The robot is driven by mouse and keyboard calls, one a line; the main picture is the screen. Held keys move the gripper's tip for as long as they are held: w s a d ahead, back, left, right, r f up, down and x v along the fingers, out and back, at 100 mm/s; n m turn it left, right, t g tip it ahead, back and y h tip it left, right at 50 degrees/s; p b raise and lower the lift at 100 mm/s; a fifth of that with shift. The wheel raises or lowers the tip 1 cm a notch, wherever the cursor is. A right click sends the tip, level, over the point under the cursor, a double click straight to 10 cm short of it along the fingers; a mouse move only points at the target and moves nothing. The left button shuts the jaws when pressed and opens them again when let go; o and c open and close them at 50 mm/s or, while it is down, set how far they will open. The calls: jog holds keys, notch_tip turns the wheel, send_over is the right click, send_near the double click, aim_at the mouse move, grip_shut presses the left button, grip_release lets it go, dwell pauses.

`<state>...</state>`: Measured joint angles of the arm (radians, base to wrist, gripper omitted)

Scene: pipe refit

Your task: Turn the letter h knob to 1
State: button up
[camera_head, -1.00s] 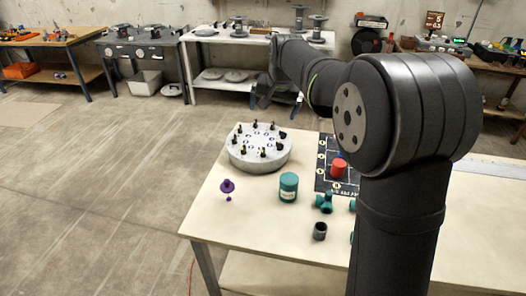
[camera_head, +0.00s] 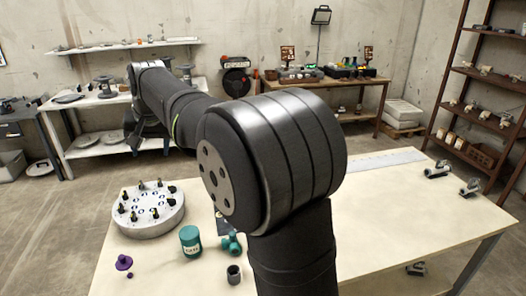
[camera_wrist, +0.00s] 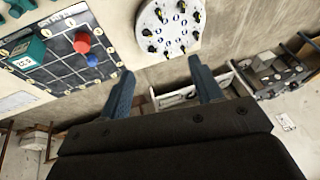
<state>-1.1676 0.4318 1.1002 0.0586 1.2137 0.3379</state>
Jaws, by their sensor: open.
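A round grey-white plate (camera_head: 148,213) stands at the left end of the pale workbench, with several small black and yellow knobs around its top. The letters by the knobs are too small to read, so I cannot tell which is h. The wrist view shows the same plate (camera_wrist: 169,28) at the top, seen from above. My gripper (camera_wrist: 160,90) is open and empty in the wrist view, its two blue-grey fingers wide apart. It is apart from the plate and touches no knob. In the head view my gripper (camera_head: 138,138) hangs beyond the plate, partly hidden and dark.
On the workbench (camera_head: 400,218) stand a teal canister (camera_head: 190,241), teal pipe fittings (camera_head: 231,244), a dark cup (camera_head: 234,274) and a purple piece (camera_head: 124,262). The wrist view shows a dark grid board (camera_wrist: 75,45) with red and blue pieces. The bench's right part is mostly clear.

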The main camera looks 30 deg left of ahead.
jog(key=c, duration=0.3)
jog(key=shift+s+a+f, duration=0.1)
jog(key=shift+a, duration=0.05)
jog(key=shift+c, duration=0.9)
jog(key=s+a+f+n+g+y, duration=0.2)
jog(key=s+a+f+y, duration=0.2)
jog(key=s+a+f, duration=0.45)
jog(key=m+t+y, duration=0.1)
jog(key=m+t, duration=0.1)
jog(key=t, duration=0.8)
send_near(154, 213)
jog(key=x, duration=1)
jog(key=shift+w, duration=0.1)
grip_shut()
